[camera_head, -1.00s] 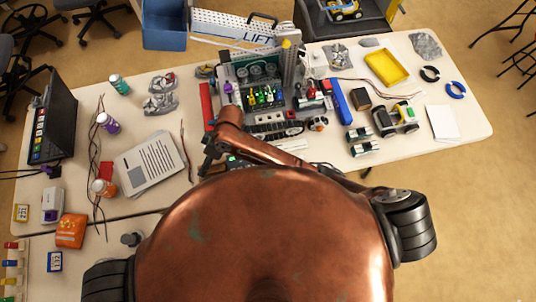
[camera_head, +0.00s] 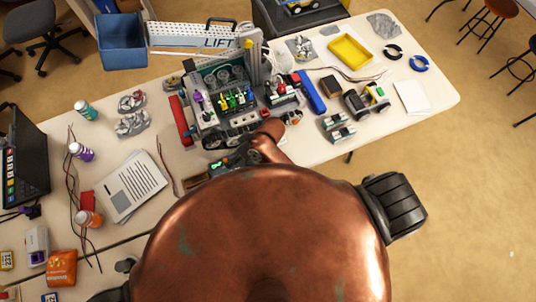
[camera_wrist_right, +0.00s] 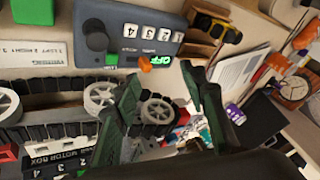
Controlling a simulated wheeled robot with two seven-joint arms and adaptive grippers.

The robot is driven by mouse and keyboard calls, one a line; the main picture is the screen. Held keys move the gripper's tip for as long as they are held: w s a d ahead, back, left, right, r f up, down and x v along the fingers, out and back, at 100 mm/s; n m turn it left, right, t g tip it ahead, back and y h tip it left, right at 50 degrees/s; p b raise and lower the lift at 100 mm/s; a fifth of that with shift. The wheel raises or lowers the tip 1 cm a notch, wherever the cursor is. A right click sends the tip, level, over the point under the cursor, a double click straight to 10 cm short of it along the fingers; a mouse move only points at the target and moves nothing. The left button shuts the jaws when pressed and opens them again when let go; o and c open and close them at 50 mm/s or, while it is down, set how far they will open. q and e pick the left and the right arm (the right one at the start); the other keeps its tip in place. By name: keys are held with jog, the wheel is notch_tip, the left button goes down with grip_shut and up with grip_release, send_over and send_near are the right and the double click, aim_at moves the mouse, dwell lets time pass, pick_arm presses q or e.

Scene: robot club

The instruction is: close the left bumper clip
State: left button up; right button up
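The tracked robot (camera_head: 232,110) stands on the table in the head view, with a red bar (camera_head: 181,120) at its left and a blue bar (camera_head: 309,92) at its right. I cannot make out the left bumper clip for certain. In the right wrist view my right gripper (camera_wrist_right: 162,80) has its two dark green fingers apart, with nothing seen between the tips. It is over the robot's tracks and white wheels (camera_wrist_right: 158,110), near a grey control box (camera_wrist_right: 130,32). A small orange piece (camera_wrist_right: 145,64) shows near the fingers. My left gripper is not in view.
A yellow tray (camera_head: 350,50), small wheeled models and a white sheet (camera_head: 411,97) lie to the right. My copper body hides the near table.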

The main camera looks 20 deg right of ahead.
jog(key=s+d+f+m+h, duration=0.1)
jog(key=d, duration=0.5)
jog(key=s+d+f+m+t+h, duration=0.1)
jog(key=s+d, duration=0.1)
jog(key=d, duration=0.4)
jog(key=shift+s+d+m, duration=0.25)
jog(key=shift+d+m, duration=0.1)
jog(key=shift+m, duration=0.05)
jog(key=s+d+r+m+h, duration=0.1)
jog(key=s+d+m+h, duration=0.15)
jog(key=s+d, duration=0.55)
jog(key=s+d+m+h, duration=0.1)
jog(key=s+d+h, duration=0.25)
jog(key=d, duration=0.85)
notch_tip(320, 180, down, 32)
jog(key=s+a+y+b, duration=0.2)
jog(key=b, duration=0.1)
jog(key=s+f+n+g+b, duration=0.1)
jog(key=s+f+g+b, duration=0.1)
jog(key=s+f, duration=1.7)
notch_tip(320, 180, down, 2)
jog(key=shift+s+f+b, duration=0.15)
jog(key=shift+s+b, duration=0.05)
jog(key=shift+b, duration=0.15)
